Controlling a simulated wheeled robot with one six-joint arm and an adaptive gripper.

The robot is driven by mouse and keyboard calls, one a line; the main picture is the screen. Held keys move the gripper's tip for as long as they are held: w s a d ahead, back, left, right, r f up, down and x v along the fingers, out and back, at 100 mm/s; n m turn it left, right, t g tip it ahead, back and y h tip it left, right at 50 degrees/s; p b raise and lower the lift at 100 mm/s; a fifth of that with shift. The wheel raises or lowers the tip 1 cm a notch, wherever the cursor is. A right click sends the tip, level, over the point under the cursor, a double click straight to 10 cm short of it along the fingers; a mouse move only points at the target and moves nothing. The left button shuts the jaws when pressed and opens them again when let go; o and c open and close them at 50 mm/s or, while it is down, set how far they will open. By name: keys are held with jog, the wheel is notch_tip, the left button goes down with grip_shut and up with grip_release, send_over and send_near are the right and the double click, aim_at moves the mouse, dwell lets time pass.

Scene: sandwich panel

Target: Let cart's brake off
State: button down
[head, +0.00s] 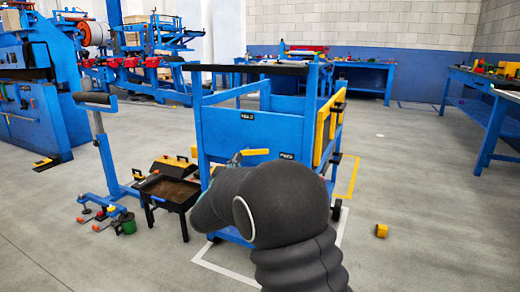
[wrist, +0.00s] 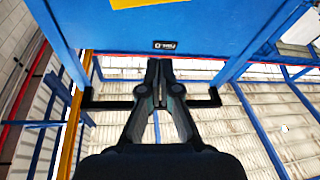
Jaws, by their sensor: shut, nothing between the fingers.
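The blue cart (head: 225,127) stands in the middle of the head view, with a black bar across its top. The wrist view shows its blue panel (wrist: 215,25) close up, with a small dark label (wrist: 165,45). My gripper (wrist: 159,65) is shut and empty, below that label in the picture. A black bar with bent ends (wrist: 205,102) shows behind the fingers; I cannot tell whether they touch it. I cannot make out for sure which part is the brake.
A dark tray on legs (head: 173,190) and a blue stand (head: 105,150) are left of the cart. Workbenches (head: 480,88) stand at the right and back.

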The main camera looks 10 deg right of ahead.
jog(key=d+r+h, duration=0.1)
jog(key=d+h, duration=0.1)
jog(key=d, duration=0.1)
notch_tip(320, 180, up, 3)
send_over(261, 152)
jog(key=a, duration=0.2)
jog(key=shift+s+d+f+y, duration=0.15)
jog(key=shift+s+f+y, duration=0.05)
jog(key=shift+f, duration=0.75)
jog(key=shift+s+d+f+y, duration=0.1)
jog(key=shift+s+f+y, duration=0.1)
jog(key=shift+f, duration=0.7)
jog(key=shift+f, duration=0.1)
jog(key=f+b, duration=0.1)
jog(key=b, duration=0.1)
jog(key=shift+s+d+f+b, duration=0.2)
jog(key=shift+d+f+b, duration=0.1)
jog(key=shift+f, duration=0.05)
